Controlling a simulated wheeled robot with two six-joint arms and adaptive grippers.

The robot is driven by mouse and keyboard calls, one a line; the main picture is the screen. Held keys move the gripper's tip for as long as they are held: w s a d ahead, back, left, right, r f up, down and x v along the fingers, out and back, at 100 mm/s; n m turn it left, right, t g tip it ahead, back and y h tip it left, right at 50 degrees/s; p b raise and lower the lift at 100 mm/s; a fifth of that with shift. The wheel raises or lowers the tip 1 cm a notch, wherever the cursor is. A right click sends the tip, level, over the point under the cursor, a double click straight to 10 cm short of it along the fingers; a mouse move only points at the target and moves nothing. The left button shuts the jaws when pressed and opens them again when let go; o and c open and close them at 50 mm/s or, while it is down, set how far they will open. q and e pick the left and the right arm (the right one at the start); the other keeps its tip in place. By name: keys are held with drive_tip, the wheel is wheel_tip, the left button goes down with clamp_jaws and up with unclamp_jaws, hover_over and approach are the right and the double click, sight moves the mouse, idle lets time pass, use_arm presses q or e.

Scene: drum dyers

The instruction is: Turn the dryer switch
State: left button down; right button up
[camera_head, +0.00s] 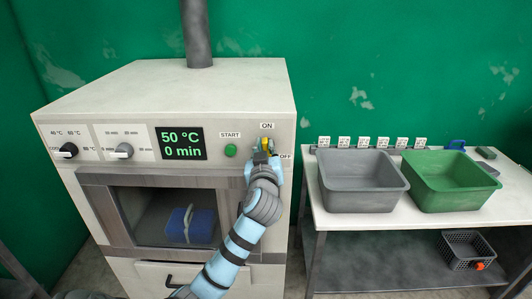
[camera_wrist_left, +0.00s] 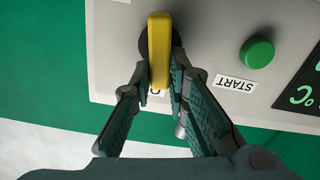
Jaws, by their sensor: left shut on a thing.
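The dryer (camera_head: 185,85) stands left of centre, its display (camera_head: 181,144) reading 50 °C and 0 min. The yellow dryer switch (camera_head: 266,143) is at the right end of its panel, between the ON and OFF labels. My left gripper (camera_head: 262,153) is at the switch and partly hides it. In the left wrist view the yellow handle (camera_wrist_left: 159,45) lies between the fingers (camera_wrist_left: 157,78), which are shut on it. There the handle runs up and down and partly covers a white label. My right gripper is not in view.
The green START button (camera_head: 231,150) is just left of the switch. Two black-and-grey knobs are farther left. A blue item (camera_head: 190,225) is behind the dryer window. A table at the right holds a grey tub (camera_head: 358,203) and a green tub (camera_head: 450,201).

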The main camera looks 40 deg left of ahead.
use_arm(q)
drive_tip(key=shift+s+a+f+n+b, duration=0.2)
drive_tip(key=shift+f+n+b, duration=0.15)
drive_tip(key=shift+n+b, duration=2.15)
drive_tip(key=shift+s+a+f+n+b, duration=0.1)
drive_tip(key=shift+a+f+n+b, duration=0.2)
drive_tip(key=shift+n+b, duration=2.2)
drive_tip(key=shift+s+a+f+n+b, duration=0.15)
drive_tip(key=shift+f+n+b, duration=0.25)
drive_tip(key=shift+n+b, duration=2.05)
drive_tip(key=shift+d+n+p, duration=0.1)
drive_tip(key=shift+n+p, duration=0.25)
drive_tip(key=c, duration=1.6)
unclamp_jaws()
drive_tip(key=shift+o, duration=0.2)
drive_tip(key=v, duration=1.2)
